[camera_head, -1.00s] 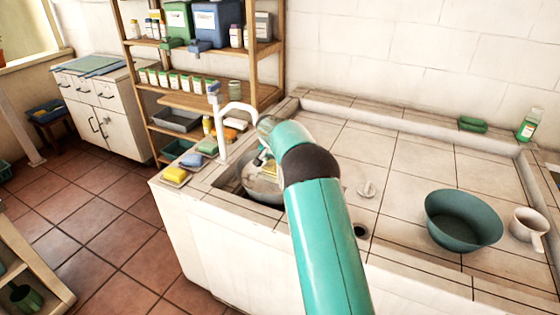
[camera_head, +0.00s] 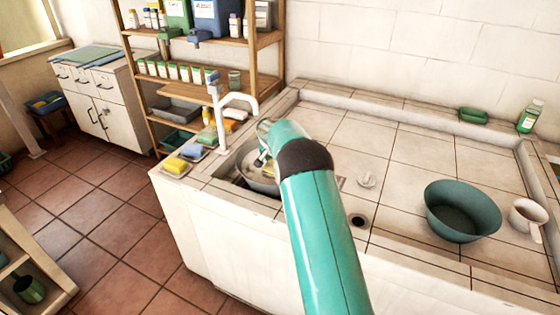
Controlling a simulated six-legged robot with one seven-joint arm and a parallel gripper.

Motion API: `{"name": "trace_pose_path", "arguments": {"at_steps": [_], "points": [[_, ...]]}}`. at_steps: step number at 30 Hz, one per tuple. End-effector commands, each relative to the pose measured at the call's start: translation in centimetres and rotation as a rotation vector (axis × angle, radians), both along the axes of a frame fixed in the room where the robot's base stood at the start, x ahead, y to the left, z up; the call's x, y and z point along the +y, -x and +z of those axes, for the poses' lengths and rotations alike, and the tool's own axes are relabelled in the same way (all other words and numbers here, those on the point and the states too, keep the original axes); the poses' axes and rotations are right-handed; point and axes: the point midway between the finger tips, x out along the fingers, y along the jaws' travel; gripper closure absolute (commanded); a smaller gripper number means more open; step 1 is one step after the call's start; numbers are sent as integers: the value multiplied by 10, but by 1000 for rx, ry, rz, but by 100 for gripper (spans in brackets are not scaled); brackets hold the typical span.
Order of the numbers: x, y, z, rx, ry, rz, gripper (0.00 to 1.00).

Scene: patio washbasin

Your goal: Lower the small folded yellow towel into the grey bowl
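The grey bowl (camera_head: 259,184) sits in the sink basin at the counter's left end, below the white tap. My teal arm crosses in front and hides the bowl's right part. My gripper (camera_head: 263,158) is over the bowl, small and mostly hidden behind my arm; its fingers cannot be made out clearly. A small pale, yellowish patch shows by the gripper inside the bowl's outline, but I cannot tell whether it is the folded yellow towel or whether it is held. A separate yellow block (camera_head: 175,165) lies on the counter's left corner.
A blue block (camera_head: 192,151) and other small items line the counter's left edge. The tiled counter between is mostly clear.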

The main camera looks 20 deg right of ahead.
Motion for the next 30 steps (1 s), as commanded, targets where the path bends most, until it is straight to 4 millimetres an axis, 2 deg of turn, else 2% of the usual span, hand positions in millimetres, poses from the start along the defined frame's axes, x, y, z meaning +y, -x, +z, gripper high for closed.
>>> {"name": "trace_pose_path", "arguments": {"at_steps": [15, 30], "points": [[0, 0, -22, -1, 1, 0, 48], [0, 0, -22, -1, 1, 0, 48]]}}
